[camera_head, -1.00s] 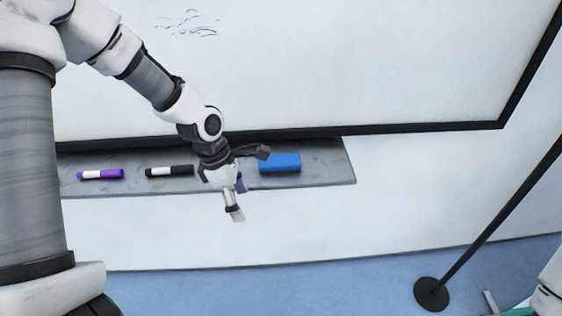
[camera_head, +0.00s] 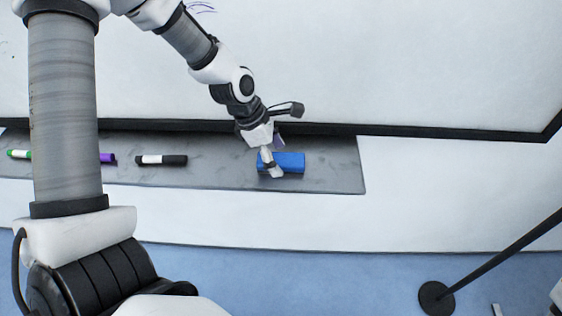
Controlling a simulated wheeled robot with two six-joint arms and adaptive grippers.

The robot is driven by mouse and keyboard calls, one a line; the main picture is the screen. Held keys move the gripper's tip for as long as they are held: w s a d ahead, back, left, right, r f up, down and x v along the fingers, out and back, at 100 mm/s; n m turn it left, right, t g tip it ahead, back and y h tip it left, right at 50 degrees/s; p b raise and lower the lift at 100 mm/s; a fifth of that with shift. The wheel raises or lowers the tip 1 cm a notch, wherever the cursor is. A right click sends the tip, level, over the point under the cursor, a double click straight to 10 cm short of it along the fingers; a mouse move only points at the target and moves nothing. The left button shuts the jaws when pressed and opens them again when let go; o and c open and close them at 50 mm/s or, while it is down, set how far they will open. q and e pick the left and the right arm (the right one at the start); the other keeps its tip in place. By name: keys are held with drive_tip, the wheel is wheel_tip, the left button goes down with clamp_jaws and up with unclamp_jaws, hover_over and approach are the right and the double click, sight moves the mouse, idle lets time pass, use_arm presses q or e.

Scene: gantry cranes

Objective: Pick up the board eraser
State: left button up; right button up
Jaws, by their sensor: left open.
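A blue board eraser (camera_head: 291,161) lies on the grey tray (camera_head: 335,181) below the whiteboard. My left gripper (camera_head: 275,158) is at the eraser's left part, with one finger in front of it and the other behind it near the board side. The gripper is open. It hides part of the eraser, and I cannot tell whether the fingers touch it. My right gripper is not in view.
A black marker (camera_head: 161,160), a purple marker (camera_head: 108,158) and a green marker (camera_head: 19,154) lie on the tray to the left. The whiteboard (camera_head: 400,70) rises behind. A black stand (camera_head: 435,298) is on the blue floor at the lower right.

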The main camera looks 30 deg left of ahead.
use_arm(q)
drive_tip(key=shift+w+d+f, duration=0.15)
drive_tip(key=shift+w+f, duration=0.25)
drive_tip(key=shift+f, duration=0.35)
drive_tip(key=shift+w, duration=0.15)
drive_tip(key=shift+r, duration=0.1)
drive_tip(key=shift+s+r, duration=0.1)
drive_tip(key=shift+s, duration=0.2)
drive_tip(key=shift+c, duration=1.4)
drive_tip(key=shift+s, duration=0.15)
drive_tip(key=c, duration=1)
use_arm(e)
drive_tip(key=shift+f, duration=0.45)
